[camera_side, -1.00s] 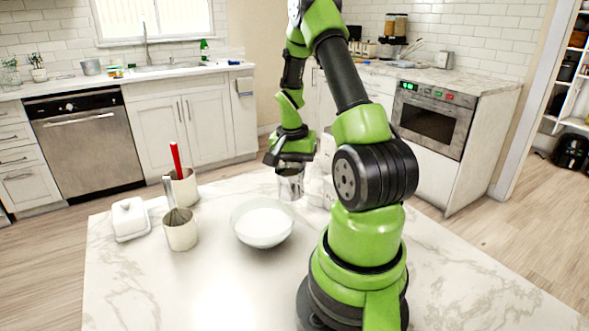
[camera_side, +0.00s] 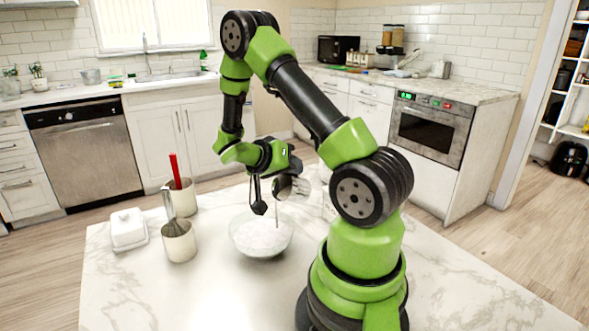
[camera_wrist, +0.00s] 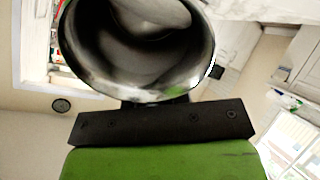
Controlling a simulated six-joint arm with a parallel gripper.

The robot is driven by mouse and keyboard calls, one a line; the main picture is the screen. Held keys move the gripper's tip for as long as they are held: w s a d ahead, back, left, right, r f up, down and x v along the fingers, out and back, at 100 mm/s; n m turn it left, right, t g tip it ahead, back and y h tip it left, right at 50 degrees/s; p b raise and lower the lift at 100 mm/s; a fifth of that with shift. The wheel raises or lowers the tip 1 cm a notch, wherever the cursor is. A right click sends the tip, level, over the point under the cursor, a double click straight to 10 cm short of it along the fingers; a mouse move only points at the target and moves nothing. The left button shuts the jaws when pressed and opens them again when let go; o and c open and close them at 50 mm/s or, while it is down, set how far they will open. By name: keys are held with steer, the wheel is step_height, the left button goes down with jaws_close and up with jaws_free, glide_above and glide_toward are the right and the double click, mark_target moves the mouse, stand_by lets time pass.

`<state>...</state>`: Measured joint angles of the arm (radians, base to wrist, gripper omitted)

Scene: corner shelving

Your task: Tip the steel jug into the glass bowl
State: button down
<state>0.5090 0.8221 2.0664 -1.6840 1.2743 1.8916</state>
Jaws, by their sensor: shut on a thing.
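The steel jug (camera_side: 291,187) is tilted well over, its mouth above the right part of the glass bowl (camera_side: 260,247). A thin pale streak runs down from the jug's lip towards the bowl. The bowl stands on the marble table and holds something whitish with an uneven surface. My gripper (camera_side: 274,191) is shut on the jug and holds it above the bowl. In the wrist view the jug's open mouth (camera_wrist: 140,86) faces the camera, with pale grey inside; I cannot tell how much of that is contents. The gripper's dark bar shows below it.
A cream crock with a whisk (camera_side: 180,243) stands left of the bowl, and another with a red-handled tool (camera_side: 181,195) stands behind it. A white lidded dish (camera_side: 128,230) sits at the far left. Pale items behind the jug are partly hidden. The table front (camera_side: 180,300) is clear.

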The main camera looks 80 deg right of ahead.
mark_target(275, 179)
steer(key=h, duration=0.1)
steer(key=a+g+h, duration=0.1)
steer(key=w+g+h, duration=0.1)
steer(key=shift+a+f, duration=0.25)
steer(key=a+g+h, duration=0.1)
steer(key=w+g+h, duration=0.1)
steer(key=h, duration=0.1)
steer(key=shift+w+a+f, duration=0.1)
steer(key=shift+a, duration=0.25)
steer(key=shift+w+a+r+g+h, duration=0.2)
steer(key=shift+a+r+g+h, duration=0.1)
steer(key=shift+h, duration=0.1)
